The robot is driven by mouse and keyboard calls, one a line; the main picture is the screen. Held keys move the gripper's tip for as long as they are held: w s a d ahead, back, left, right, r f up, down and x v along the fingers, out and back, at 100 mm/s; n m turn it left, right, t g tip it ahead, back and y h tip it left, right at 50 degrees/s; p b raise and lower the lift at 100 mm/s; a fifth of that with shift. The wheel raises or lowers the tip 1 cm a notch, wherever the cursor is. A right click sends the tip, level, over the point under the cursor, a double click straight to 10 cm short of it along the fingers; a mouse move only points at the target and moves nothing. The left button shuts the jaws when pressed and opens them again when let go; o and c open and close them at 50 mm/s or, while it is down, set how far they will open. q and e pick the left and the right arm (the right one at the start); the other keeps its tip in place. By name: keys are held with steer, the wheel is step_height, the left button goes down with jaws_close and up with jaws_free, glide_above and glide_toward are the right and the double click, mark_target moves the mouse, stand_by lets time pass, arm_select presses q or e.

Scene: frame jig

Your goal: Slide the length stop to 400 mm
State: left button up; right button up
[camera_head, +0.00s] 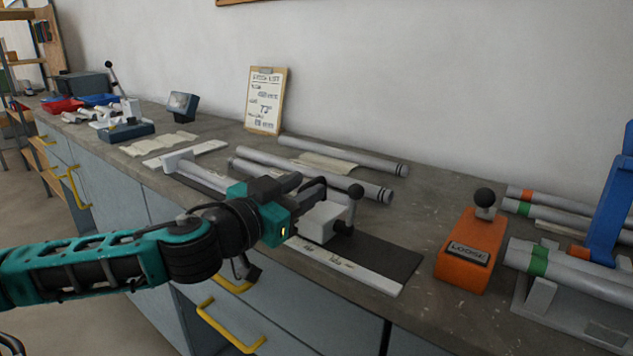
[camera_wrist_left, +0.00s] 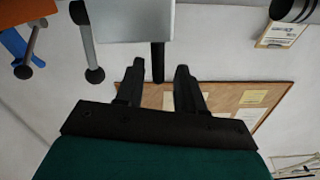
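The length stop (camera_head: 322,222) is a pale block on the ruled rail (camera_head: 360,275), with an upright lever ending in a black knob (camera_head: 355,191). My left gripper (camera_head: 300,186) is at the stop's left side in the head view. In the left wrist view, the pale block (camera_wrist_left: 135,20) is just beyond the fingers (camera_wrist_left: 158,82). A dark bar from the block reaches between the fingertips, with gaps visible on both sides. The fingers are apart and open. The scale's numbers are too small to read. My right gripper is not in view.
Grey tubes (camera_head: 330,175) lie behind the rail. An orange block marked LOOSE (camera_head: 470,250) with a black-knobbed lever stands to the right, before a blue upright (camera_head: 612,200) and more tubes. A clipboard (camera_head: 266,100) leans on the wall. The rail's right part is clear.

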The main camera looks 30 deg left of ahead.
arm_select(q)
steer(key=shift+w+r, duration=0.15)
steer(key=shift+w, duration=0.95)
steer(key=shift+w+d+p, duration=0.2)
steer(key=shift+w+p, duration=0.15)
steer(key=shift+w, duration=0.55)
jaws_close()
